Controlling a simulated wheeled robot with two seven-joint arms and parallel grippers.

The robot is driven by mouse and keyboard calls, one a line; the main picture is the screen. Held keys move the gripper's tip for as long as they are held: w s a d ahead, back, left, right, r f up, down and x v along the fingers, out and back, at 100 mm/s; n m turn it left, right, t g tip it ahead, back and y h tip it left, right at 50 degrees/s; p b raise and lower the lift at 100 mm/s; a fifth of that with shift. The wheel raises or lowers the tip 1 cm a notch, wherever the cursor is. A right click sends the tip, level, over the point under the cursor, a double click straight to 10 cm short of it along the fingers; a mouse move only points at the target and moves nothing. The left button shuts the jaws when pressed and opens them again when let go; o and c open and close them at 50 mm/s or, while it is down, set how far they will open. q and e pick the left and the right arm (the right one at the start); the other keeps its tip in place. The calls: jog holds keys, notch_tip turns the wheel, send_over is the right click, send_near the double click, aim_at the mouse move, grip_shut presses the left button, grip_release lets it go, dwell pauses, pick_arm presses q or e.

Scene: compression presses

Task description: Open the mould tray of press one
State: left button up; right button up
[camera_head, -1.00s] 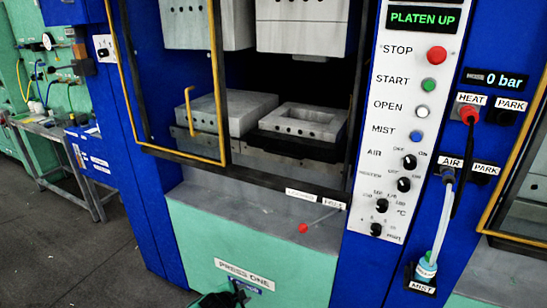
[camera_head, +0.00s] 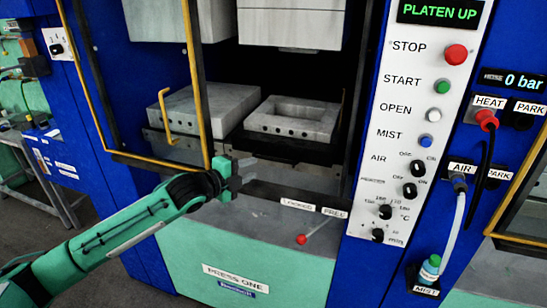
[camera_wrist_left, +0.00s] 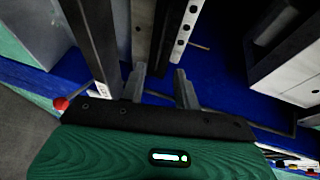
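The mould tray (camera_head: 288,151) is a dark slab inside press one, carrying a grey mould half with a rectangular recess (camera_head: 293,117). A grey block (camera_head: 196,108) sits to its left. My left gripper (camera_head: 243,173) is in front of the press opening, just below and left of the tray's front. Its fingers are apart with nothing seen between them in the left wrist view (camera_wrist_left: 160,88). Below it, a lever with a red knob (camera_head: 301,239) lies under the LOCKED and FREE labels (camera_head: 314,208); I cannot tell which it marks. My right gripper is not in view.
A yellow-edged guard frame (camera_head: 196,90) stands close behind my left wrist. The control panel (camera_head: 425,110) reads PLATEN UP. Hoses (camera_head: 458,215) and a MIST bottle (camera_head: 429,268) hang at the right. The upper mould blocks (camera_head: 290,22) are raised, leaving a gap above the tray.

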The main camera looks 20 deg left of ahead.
aim_at(273, 160)
pick_arm(q)
jog(key=p+x, duration=0.3)
jog(key=x, duration=0.6)
jog(key=shift+w+d, duration=0.15)
jog(key=shift+w, duration=0.25)
jog(key=shift+w+d+f, duration=0.3)
jog(key=shift+w, duration=0.35)
jog(key=c, duration=0.6)
grip_shut()
